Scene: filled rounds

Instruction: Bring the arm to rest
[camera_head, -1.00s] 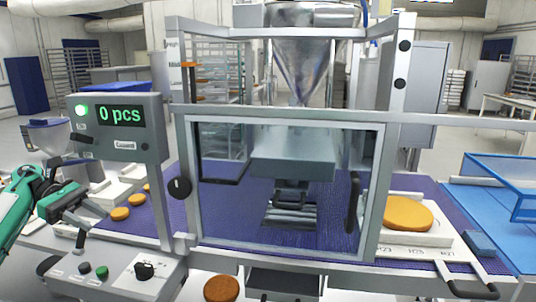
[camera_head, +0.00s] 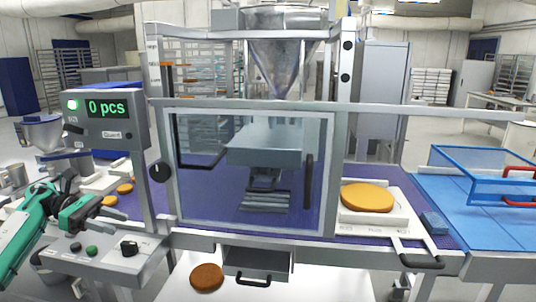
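My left arm comes in from the lower left, green and grey, with the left gripper (camera_head: 88,212) at its end. My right gripper is not in view.
The caged filling machine (camera_head: 250,170) fills the middle, its counter display (camera_head: 104,108) reading 0 pcs. An orange round (camera_head: 367,198) lies on a white board (camera_head: 402,222); a brown round (camera_head: 207,278) lies below. A blue crate (camera_head: 490,185) stands on the right.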

